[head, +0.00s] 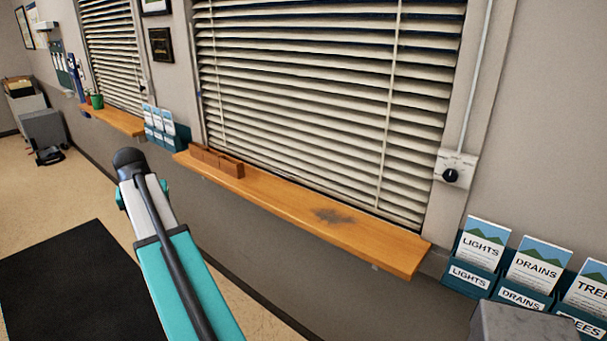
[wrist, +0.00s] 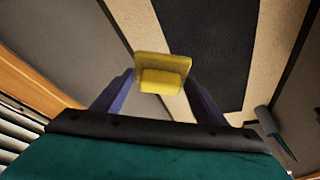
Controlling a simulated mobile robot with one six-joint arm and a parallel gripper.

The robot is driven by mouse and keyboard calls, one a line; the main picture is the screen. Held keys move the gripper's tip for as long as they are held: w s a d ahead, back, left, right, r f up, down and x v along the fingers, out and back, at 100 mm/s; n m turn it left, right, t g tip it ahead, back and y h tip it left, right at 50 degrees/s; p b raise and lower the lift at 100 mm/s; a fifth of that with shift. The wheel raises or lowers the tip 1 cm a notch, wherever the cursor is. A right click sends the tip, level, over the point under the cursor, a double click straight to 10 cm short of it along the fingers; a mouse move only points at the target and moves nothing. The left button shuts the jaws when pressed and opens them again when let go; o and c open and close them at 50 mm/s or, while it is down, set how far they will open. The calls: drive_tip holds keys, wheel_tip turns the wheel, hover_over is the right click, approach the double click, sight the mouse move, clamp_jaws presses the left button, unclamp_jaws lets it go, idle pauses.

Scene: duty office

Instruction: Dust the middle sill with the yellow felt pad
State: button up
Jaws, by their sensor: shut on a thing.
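The wooden sill (head: 290,213) under the large blind runs across the middle of the head view. A dark dusty patch (head: 334,215) lies on its right part. In the wrist view my gripper (wrist: 160,86) is shut on the yellow felt pad (wrist: 163,70), with one finger on each side. The pad is in the air over the floor, apart from the sill. An orange wooden edge (wrist: 40,100) shows at the left of the wrist view. In the head view my arm is left of the sill, and the gripper and pad are hidden behind it.
A brown divided box (head: 216,161) stands on the sill's left end. Another sill (head: 115,119) with a green pot (head: 97,101) is farther left. Leaflet racks (head: 520,270) hang at the right, below a knob (head: 451,175). A dark mat (head: 80,285) lies on the floor.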

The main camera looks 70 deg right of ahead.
drive_tip(key=s+d+r+m+g+p, duration=0.1)
drive_tip(key=s+d+m, duration=0.1)
drive_tip(key=s+d, duration=0.35)
drive_tip(key=s+d+m, duration=0.1)
drive_tip(key=s+d, duration=0.2)
drive_tip(key=d, duration=0.6)
drive_tip(key=s+d+r+m+g+p, duration=0.1)
drive_tip(key=s+d+m, duration=0.3)
drive_tip(key=s+d, duration=0.9)
drive_tip(key=s+d+r+m+g+h+p, duration=0.1)
drive_tip(key=s+d+m, duration=0.4)
drive_tip(key=s+d, duration=0.8)
drive_tip(key=s+g, duration=0.1)
drive_tip(key=s, duration=0.6)
drive_tip(key=shift+s, duration=0.35)
drive_tip(key=shift+f, duration=0.1)
